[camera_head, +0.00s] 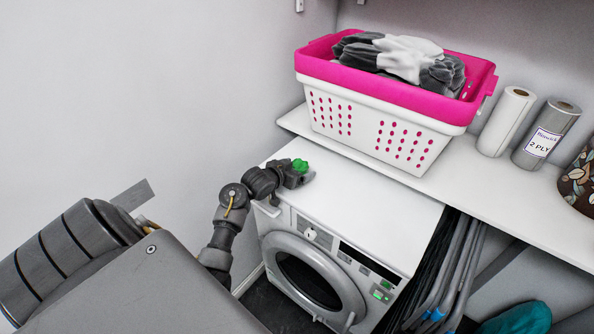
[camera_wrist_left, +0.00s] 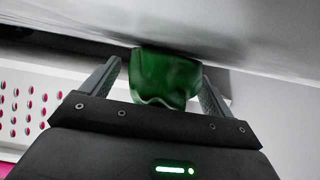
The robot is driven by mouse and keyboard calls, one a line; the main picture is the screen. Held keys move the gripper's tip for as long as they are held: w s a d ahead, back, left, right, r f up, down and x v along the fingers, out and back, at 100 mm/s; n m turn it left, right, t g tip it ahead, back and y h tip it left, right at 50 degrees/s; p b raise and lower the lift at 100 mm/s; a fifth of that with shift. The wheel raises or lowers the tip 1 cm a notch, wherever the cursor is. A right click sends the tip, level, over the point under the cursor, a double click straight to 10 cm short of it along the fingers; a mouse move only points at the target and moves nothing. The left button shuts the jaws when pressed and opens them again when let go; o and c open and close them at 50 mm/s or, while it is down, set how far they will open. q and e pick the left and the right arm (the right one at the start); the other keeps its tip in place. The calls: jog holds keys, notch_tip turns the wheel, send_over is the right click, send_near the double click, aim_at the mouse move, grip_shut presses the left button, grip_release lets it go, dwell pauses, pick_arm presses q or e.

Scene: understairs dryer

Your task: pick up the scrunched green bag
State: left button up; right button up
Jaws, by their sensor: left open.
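The scrunched green bag (camera_head: 301,165) sits on top of the white dryer (camera_head: 365,205), near its back left part. My left gripper (camera_head: 298,175) is at the bag, its arm coming in from the left. In the left wrist view the green bag (camera_wrist_left: 166,78) lies between the two spread fingers of my left gripper (camera_wrist_left: 160,85). A gap shows between the left finger and the bag. The right finger is close beside the bag; I cannot tell if it touches. My right gripper is not in view.
A white and pink laundry basket (camera_head: 370,130) with grey and white cloths stands on a shelf (camera_head: 480,195) behind the dryer. Two paper rolls (camera_head: 507,120) stand right of it. Dark hanging poles or hoses (camera_head: 450,270) stand right of the dryer. The dryer's top right is clear.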

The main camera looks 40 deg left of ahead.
pick_arm(q)
jog(key=c, duration=1.1)
jog(key=shift+o, duration=0.2)
jog(key=shift+r, duration=0.1)
